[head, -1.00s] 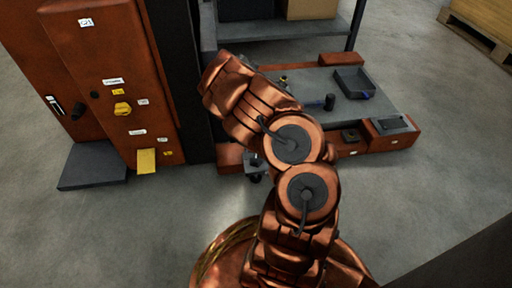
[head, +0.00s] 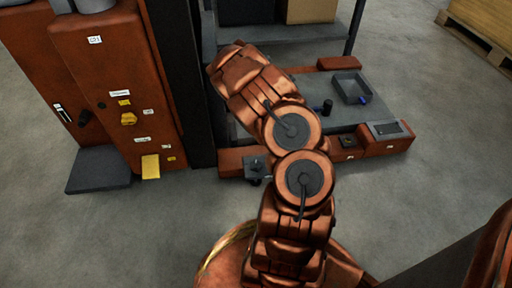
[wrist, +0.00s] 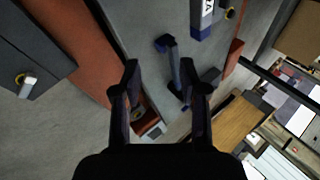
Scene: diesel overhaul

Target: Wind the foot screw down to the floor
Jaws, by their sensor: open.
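In the head view, a dark square fitting with a small post (head: 256,168), which looks like the foot screw, sits at the front left corner of the low orange-edged platform (head: 236,161). Its lower end is near the floor; I cannot tell whether it touches. My arm passes just right of and above it. My gripper (wrist: 163,72) is open and empty in the wrist view, with its two dark fingers apart above the grey platform top. I cannot make out the foot screw for certain in the wrist view.
A dark tray (head: 351,88) and a small black cylinder (head: 327,106) stand on the platform. A blue-ended dark tool (wrist: 173,64) lies below my fingers. An orange cabinet (head: 118,95) with a grey step (head: 98,170) stands at left. The floor in front is clear.

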